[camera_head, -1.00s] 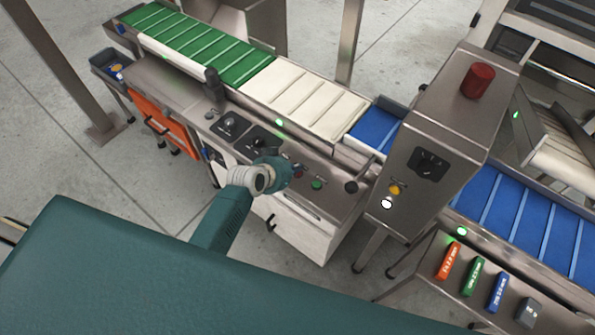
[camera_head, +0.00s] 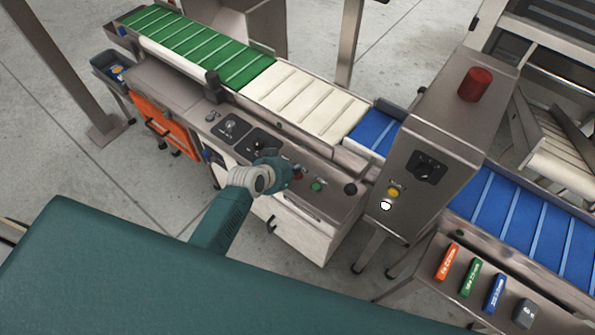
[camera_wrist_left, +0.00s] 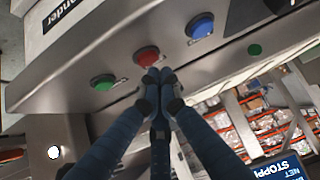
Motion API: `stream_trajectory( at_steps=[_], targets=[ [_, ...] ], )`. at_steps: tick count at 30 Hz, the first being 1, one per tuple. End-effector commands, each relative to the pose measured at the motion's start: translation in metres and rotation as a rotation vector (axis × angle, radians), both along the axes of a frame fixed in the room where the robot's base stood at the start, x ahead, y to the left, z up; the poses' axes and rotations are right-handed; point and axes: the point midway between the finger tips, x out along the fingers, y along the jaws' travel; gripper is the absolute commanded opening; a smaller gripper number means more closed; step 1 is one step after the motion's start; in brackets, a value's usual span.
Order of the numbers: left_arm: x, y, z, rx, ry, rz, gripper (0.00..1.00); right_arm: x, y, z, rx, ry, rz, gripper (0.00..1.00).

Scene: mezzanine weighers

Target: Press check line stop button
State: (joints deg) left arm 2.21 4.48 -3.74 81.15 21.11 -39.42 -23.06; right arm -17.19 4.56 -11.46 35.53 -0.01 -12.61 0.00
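The control panel (camera_head: 325,196) stands in front of the belts. It carries a red button (camera_head: 298,174) and a green button (camera_head: 317,186). In the left wrist view the red button (camera_wrist_left: 147,56) sits between a green button (camera_wrist_left: 103,82) and a blue button (camera_wrist_left: 200,27). My left gripper (camera_wrist_left: 157,74) has its fingers drawn together, with nothing visible between them. Its tips are at the edge of the red button and appear to touch it. In the head view the left gripper (camera_head: 288,172) partly hides the panel's buttons. My right gripper is not in view.
A belt line with green (camera_head: 195,45), white (camera_head: 305,100) and blue (camera_head: 375,130) sections runs behind the panel. A steel cabinet (camera_head: 440,130) with a red beacon (camera_head: 475,84) stands to the right. A dark screen (camera_wrist_left: 280,168) reads "STOPPI", cut off.

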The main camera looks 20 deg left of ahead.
Motion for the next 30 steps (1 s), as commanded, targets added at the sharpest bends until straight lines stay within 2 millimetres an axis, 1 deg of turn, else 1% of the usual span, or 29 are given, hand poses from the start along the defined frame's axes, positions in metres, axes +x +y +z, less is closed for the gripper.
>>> stream_trajectory(
  at_steps=[1, 10, 14, 27, 30],
  targets=[
    [0.0, 0.0, 0.004, 0.0, 0.0, 0.0, 0.0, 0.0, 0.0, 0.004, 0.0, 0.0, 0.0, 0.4],
    [0.0, 0.0, 0.003, 0.0, -0.001, -0.001, 0.0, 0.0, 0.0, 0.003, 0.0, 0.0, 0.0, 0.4],
    [0.001, 0.0, 0.008, 0.0, -0.001, -0.001, 0.0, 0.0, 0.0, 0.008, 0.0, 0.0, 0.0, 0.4],
    [0.001, 0.0, 0.051, 0.002, -0.002, -0.001, 0.0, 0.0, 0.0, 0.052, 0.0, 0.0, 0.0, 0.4],
    [0.0, 0.0, 0.055, 0.001, -0.001, 0.0, 0.0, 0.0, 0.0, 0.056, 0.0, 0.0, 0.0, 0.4]
  ],
)
